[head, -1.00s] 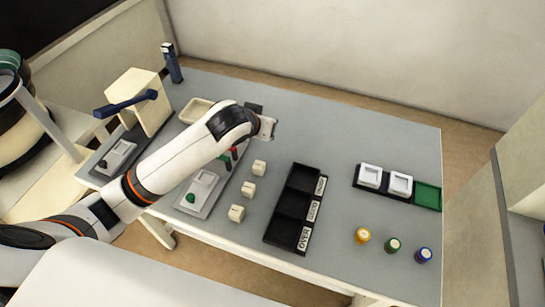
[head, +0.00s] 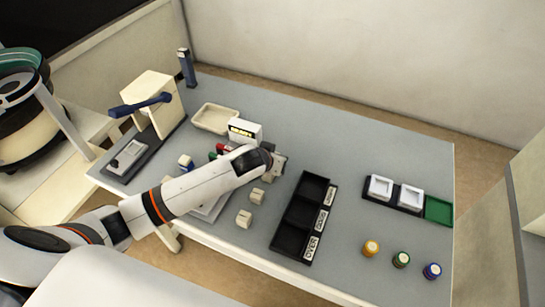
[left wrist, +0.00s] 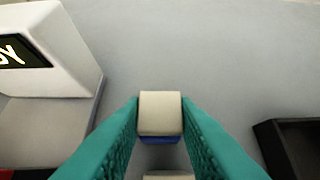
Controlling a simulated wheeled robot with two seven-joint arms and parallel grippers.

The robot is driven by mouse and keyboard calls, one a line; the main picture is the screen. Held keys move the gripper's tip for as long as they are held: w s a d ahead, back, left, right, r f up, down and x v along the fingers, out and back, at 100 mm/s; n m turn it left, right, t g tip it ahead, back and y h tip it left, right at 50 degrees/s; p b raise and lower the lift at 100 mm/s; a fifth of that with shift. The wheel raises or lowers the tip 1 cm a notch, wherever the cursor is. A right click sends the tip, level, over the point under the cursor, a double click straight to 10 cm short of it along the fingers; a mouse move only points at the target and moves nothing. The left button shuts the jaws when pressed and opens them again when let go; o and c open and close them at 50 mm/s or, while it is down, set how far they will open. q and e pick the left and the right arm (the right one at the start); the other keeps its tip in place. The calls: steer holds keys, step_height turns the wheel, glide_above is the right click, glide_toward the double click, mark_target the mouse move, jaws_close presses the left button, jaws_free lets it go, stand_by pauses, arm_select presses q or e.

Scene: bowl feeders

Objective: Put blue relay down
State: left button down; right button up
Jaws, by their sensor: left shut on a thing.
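My left gripper (head: 279,164) is over the table between the display unit and the black tray. In the left wrist view its teal fingers (left wrist: 161,120) are shut on the blue relay (left wrist: 160,113), a small block with a beige face and a blue part below it. I cannot tell whether the relay touches the table. In the head view the held relay is hidden by the gripper. Beige blocks (head: 243,218) stand in a row just in front of the gripper, and part of one (left wrist: 168,177) shows below the held relay. My right gripper is not in view.
A black three-compartment tray (head: 283,246) with labels lies to the right, empty. The white display unit (head: 245,130) reads READY. White trays (head: 380,187) and coloured round pieces (head: 401,259) are farther right.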

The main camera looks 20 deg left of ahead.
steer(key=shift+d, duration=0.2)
arm_select(q)
steer(key=c, duration=1.1)
jaws_free()
steer(key=shift+f, duration=0.1)
steer(key=shift+c, duration=0.2)
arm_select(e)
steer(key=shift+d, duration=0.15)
